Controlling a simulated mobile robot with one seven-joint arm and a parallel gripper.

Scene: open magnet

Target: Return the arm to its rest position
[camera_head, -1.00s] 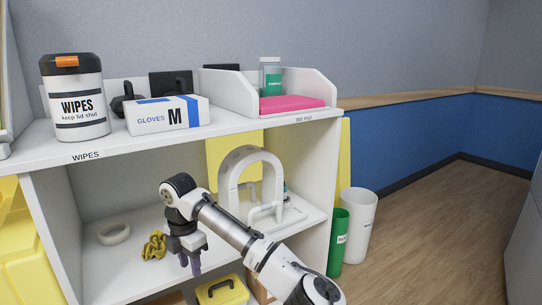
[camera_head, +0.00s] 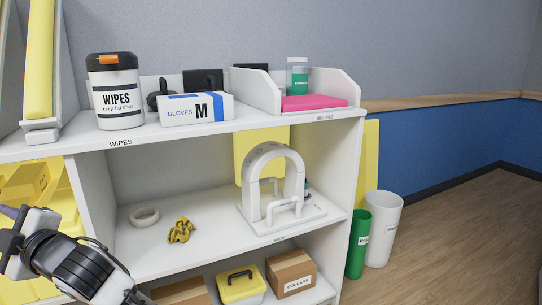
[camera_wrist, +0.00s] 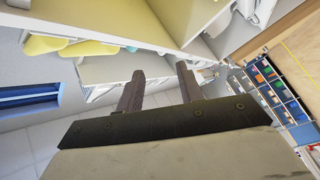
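My arm (camera_head: 75,265) shows at the lower left of the head view, in front of the shelf unit's left side. My gripper (camera_head: 9,212) is at the left picture edge there and partly cut off. In the wrist view, the two dark fingers of my gripper (camera_wrist: 160,71) stand apart with nothing between them. The wrist view is tilted and looks out over floor, shelves and a wall.
The white shelf unit (camera_head: 240,129) holds a wipes tub (camera_head: 115,92), a glove box (camera_head: 196,109) and a pink pad (camera_head: 313,103). Below are a white arch model (camera_head: 250,185), a ring (camera_head: 144,217) and a yellow bundle (camera_head: 180,231). Bins (camera_head: 382,228) stand right; floor beyond is clear.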

